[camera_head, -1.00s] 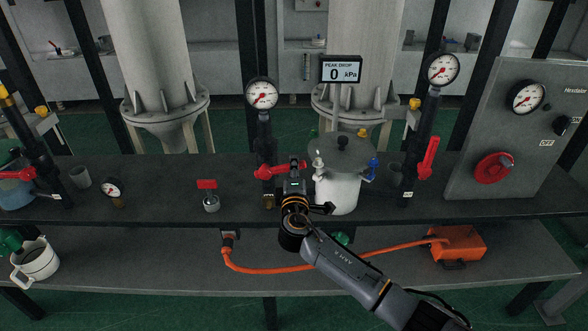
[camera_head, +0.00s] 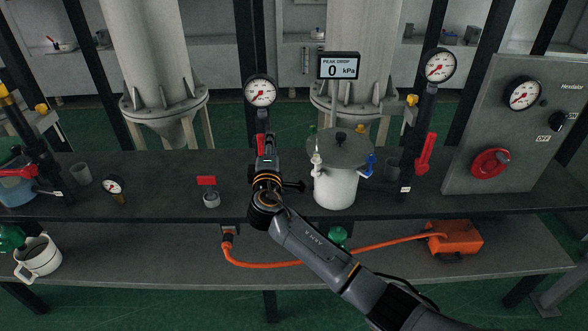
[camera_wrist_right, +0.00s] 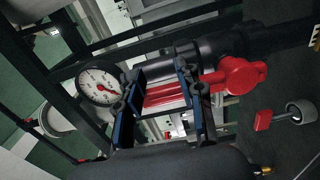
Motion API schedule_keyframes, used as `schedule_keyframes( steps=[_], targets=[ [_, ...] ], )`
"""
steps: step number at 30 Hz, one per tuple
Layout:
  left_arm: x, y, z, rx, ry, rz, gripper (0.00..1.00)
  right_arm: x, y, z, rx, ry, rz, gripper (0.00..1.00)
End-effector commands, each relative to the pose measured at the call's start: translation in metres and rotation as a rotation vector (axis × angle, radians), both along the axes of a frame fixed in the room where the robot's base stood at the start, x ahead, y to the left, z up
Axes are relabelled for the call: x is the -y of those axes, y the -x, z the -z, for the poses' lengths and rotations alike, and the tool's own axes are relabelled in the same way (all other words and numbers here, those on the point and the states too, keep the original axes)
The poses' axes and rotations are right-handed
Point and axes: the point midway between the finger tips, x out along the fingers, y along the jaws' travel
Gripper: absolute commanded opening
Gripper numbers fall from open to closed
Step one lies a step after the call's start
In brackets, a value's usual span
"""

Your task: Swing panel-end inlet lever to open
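The red lever (camera_head: 262,143) on the middle pipe, below its gauge, points upward along the pipe and is partly hidden by my right gripper (camera_head: 266,158). The right wrist view shows its round red hub and handle (camera_wrist_right: 234,76) close up. My right gripper (camera_wrist_right: 160,98) has its fingers apart, with part of the handle between them; whether they touch it I cannot tell. Another red lever (camera_head: 425,154) stands tilted on the pipe beside the grey panel (camera_head: 470,165). A third red lever (camera_head: 18,172) lies level at the far left. My left gripper is not in view.
A white lidded pot (camera_head: 335,188) stands close right of my right gripper. A small red-tagged valve (camera_head: 207,182) is to its left. An orange hose (camera_head: 270,269) and orange box (camera_head: 455,238) lie on the lower shelf (camera_head: 130,268).

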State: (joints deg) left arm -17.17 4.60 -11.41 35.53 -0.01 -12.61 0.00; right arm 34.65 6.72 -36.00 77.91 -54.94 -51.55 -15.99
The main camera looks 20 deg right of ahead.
Motion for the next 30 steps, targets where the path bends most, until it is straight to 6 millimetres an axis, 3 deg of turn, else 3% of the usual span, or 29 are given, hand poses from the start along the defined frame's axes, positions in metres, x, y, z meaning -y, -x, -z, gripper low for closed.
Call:
schedule_keyframes(
  steps=[1,11,30],
  targets=[
    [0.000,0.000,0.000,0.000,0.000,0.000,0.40,-0.010,0.002,0.004,-0.006,-0.006,-0.022,0.44],
    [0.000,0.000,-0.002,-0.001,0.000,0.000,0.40,-0.011,0.005,0.006,-0.010,-0.004,-0.022,0.44],
    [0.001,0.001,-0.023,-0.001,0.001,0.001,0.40,-0.023,0.064,0.006,-0.008,0.001,-0.011,0.44]
  ],
)
